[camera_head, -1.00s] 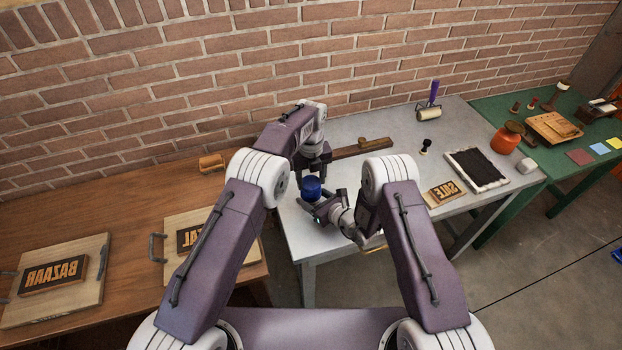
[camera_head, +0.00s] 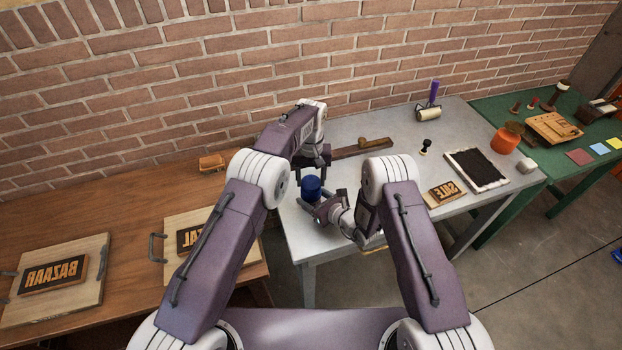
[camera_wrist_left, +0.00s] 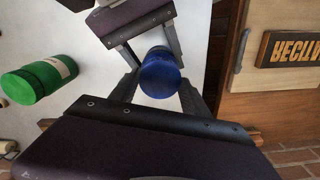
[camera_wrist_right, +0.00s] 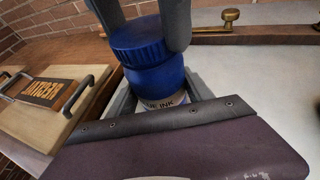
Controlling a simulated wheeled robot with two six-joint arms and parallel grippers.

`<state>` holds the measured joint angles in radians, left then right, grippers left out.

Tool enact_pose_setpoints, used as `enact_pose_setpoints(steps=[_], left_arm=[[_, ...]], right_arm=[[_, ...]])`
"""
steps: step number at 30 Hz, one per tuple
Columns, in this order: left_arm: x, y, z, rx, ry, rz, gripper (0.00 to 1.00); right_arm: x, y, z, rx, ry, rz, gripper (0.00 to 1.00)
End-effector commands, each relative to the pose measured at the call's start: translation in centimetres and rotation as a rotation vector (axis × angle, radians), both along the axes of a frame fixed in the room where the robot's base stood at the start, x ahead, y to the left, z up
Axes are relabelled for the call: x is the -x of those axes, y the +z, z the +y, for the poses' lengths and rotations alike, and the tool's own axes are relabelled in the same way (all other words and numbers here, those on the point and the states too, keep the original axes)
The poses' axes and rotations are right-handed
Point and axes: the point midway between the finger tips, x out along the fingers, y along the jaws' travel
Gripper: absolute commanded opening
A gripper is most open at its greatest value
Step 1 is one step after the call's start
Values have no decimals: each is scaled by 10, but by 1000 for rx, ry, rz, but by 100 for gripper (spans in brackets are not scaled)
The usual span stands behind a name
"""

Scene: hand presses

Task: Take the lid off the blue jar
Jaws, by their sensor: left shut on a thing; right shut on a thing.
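The blue jar (camera_head: 311,190) stands upright near the left end of the grey table, with its ribbed blue lid (camera_wrist_right: 138,40) on top. I see no clear gap between lid and body.
A wooden bar with a knob (camera_head: 362,148), a black stamp (camera_head: 425,146), a SALE block (camera_head: 443,193) and an ink pad (camera_head: 478,168) lie further right. A brown table (camera_head: 130,215) adjoins on the left.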

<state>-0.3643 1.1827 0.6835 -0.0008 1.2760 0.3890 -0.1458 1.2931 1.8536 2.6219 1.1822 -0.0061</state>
Motion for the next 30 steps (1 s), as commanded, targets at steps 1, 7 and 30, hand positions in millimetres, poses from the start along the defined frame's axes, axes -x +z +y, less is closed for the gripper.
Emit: enact_pose_setpoints(steps=[1,7,30], left_arm=[[0,1,0,1,148,-1,6],[0,1,0,1,839,-1,6],[0,2,0,3,1861,-2,6]], right_arm=[[-1,1,0,0,1,-3,0],[0,1,1,-1,2,-3,0],[0,1,0,-1,2,-3,0]])
